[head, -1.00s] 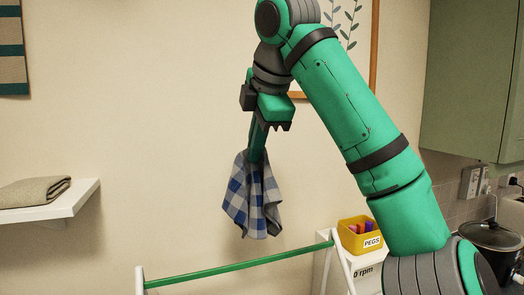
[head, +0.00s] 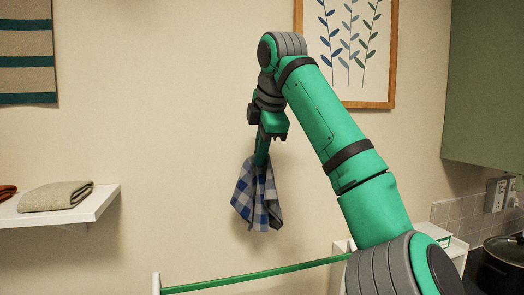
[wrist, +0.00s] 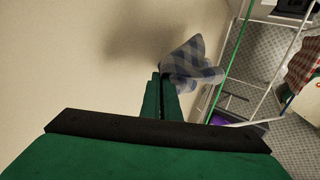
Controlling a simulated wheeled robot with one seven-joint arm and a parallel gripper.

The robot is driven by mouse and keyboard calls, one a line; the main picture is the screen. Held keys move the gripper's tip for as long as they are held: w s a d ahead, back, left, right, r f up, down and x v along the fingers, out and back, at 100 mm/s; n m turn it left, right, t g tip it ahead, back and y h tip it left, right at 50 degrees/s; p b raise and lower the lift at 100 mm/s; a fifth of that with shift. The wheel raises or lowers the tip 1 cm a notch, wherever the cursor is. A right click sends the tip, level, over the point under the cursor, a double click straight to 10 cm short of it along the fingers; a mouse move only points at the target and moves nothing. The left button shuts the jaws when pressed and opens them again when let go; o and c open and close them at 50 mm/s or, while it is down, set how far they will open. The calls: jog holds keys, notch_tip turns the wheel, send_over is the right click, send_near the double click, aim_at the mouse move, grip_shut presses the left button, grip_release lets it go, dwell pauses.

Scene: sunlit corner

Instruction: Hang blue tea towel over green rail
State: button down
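The blue tea towel (head: 258,198) is blue-and-white checked and hangs bunched from my gripper (head: 261,160) in the head view. My gripper is shut on its top part. The towel hangs in the air above the green rail (head: 255,275), apart from it. In the wrist view the towel (wrist: 190,66) shows beyond the fingertips of my gripper (wrist: 163,82), with the green rail (wrist: 234,62) to its right. The right end of the rail is hidden behind my arm in the head view.
A white shelf (head: 100,205) with a folded beige cloth (head: 57,196) is on the left wall. A dark pot (head: 503,262) stands at the lower right. In the wrist view, a red checked cloth (wrist: 303,65) hangs at the right and something purple (wrist: 245,132) lies low down. The wall behind the towel is bare.

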notch_tip(320, 180, down, 16)
jog(key=s+d+f+t, duration=0.2)
jog(key=s+f, duration=0.1)
jog(key=s, duration=0.3)
jog(key=s+d+f+t, duration=0.1)
jog(key=s+d+f, duration=0.1)
jog(key=s, duration=0.5)
notch_tip(320, 180, down, 11)
jog(key=s+t+y, duration=0.1)
jog(key=t, duration=0.1)
jog(key=shift+s+d+r+t+y, duration=0.2)
jog(key=shift+s+d+t+y, duration=0.05)
jog(key=shift+d+t+y, duration=0.05)
dwell(0.5)
